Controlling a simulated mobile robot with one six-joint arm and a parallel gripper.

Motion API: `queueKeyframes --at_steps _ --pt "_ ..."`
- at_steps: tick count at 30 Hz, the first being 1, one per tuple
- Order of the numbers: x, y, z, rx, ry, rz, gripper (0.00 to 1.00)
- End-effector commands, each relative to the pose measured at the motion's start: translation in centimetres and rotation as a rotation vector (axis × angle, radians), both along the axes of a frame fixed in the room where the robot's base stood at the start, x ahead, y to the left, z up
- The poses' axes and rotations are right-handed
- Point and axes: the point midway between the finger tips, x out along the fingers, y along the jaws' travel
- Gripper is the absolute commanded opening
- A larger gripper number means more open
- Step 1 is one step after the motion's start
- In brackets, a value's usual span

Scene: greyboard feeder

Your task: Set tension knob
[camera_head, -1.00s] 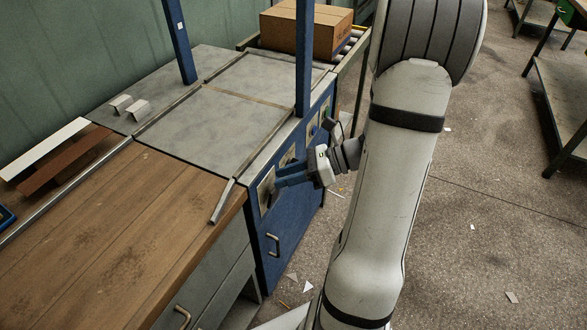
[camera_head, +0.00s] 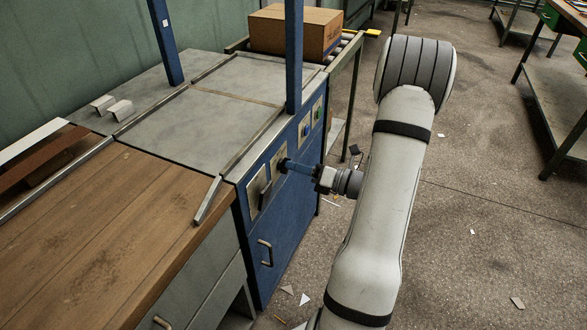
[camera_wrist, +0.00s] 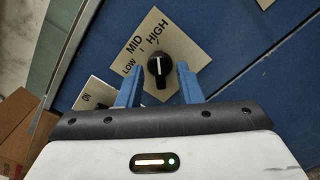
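The tension knob (camera_wrist: 158,70) is round and black, on a pale plate (camera_wrist: 150,35) marked LOW, MID and HIGH, on a blue cabinet front. Its white mark points up in the wrist view, roughly toward HIGH. My gripper (camera_wrist: 158,80) has its two blue fingers apart, one on each side of the knob. A gap shows between each finger and the knob, so contact is not visible. In the head view, my gripper (camera_head: 287,166) reaches the cabinet front from the right, and its fingertips largely hide the knob.
A plate with a dark lever (camera_head: 264,190) is left of the knob; round controls (camera_head: 305,129) are to its right. A blue post (camera_head: 293,60) rises above the cabinet's edge. A door handle (camera_head: 266,252) sticks out below. Open floor lies right of my arm.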

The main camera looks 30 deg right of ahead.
Motion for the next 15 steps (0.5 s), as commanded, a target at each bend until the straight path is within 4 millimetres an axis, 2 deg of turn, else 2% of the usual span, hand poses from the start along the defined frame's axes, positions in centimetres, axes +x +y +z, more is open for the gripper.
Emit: queueKeyframes --at_steps 4,13,15 --pt "0.91 0.77 -0.03 -0.001 -0.001 0.001 0.33" --pt "1.1 0.9 0.03 -0.001 0.0 0.001 0.33" --pt "1.1 0.92 0.02 -0.001 0.0 0.001 0.28"
